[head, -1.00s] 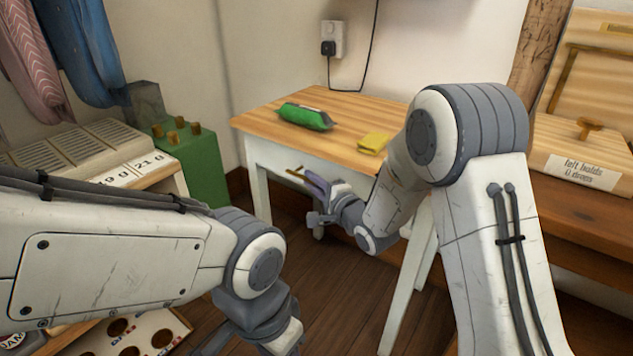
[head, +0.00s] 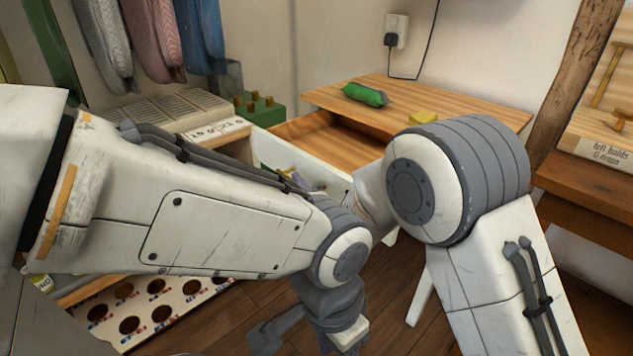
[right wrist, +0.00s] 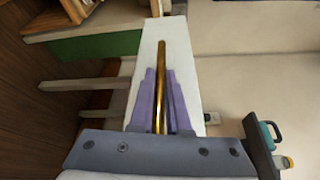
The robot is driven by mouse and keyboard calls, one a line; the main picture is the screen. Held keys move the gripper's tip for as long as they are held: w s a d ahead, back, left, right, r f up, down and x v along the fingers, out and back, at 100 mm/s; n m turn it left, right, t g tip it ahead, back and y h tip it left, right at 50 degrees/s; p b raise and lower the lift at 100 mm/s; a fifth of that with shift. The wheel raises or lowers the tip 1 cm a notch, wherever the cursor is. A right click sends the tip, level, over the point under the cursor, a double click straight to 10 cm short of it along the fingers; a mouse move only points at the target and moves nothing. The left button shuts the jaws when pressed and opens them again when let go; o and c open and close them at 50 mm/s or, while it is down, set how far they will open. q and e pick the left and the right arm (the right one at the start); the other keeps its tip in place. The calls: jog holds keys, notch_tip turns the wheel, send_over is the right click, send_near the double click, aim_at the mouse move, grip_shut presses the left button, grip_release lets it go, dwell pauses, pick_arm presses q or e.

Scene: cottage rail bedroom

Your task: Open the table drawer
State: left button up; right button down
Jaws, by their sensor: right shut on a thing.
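The wooden table (head: 460,97) stands against the wall. Its drawer (head: 322,130) is pulled well out, and the wooden inside shows behind the white front panel (head: 275,152). In the right wrist view, my right gripper (right wrist: 161,95) has its purple fingers closed around the brass drawer handle (right wrist: 162,55) on the white front. In the head view, my right gripper (head: 290,174) is mostly hidden behind my left arm. My left gripper (head: 300,332) hangs low in front, away from the drawer, and its jaw opening is unclear.
A green packet (head: 365,95) and a yellow item (head: 423,118) lie on the tabletop. A green box with knobs (head: 258,108) stands left of the drawer. A board with round holes (head: 150,300) is low at the left. Clothes hang at the back left.

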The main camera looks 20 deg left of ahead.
jog(key=shift+s+a+f, duration=0.1)
jog(key=shift+s+a, duration=0.2)
jog(key=shift+s, duration=0.2)
jog(key=shift+s+a, duration=0.25)
jog(key=shift+s, duration=0.25)
jog(key=c, duration=0.9)
grip_release()
jog(key=s+d+r+p, duration=0.1)
jog(key=d+r, duration=0.2)
jog(key=d+r+p, duration=0.2)
jog(key=d+r, duration=0.2)
jog(key=s+d+r+p, duration=0.1)
jog(key=d+r, duration=0.3)
jog(key=shift+s+d+r, duration=0.1)
jog(key=shift+s+d, duration=0.1)
jog(key=shift+s, duration=0.1)
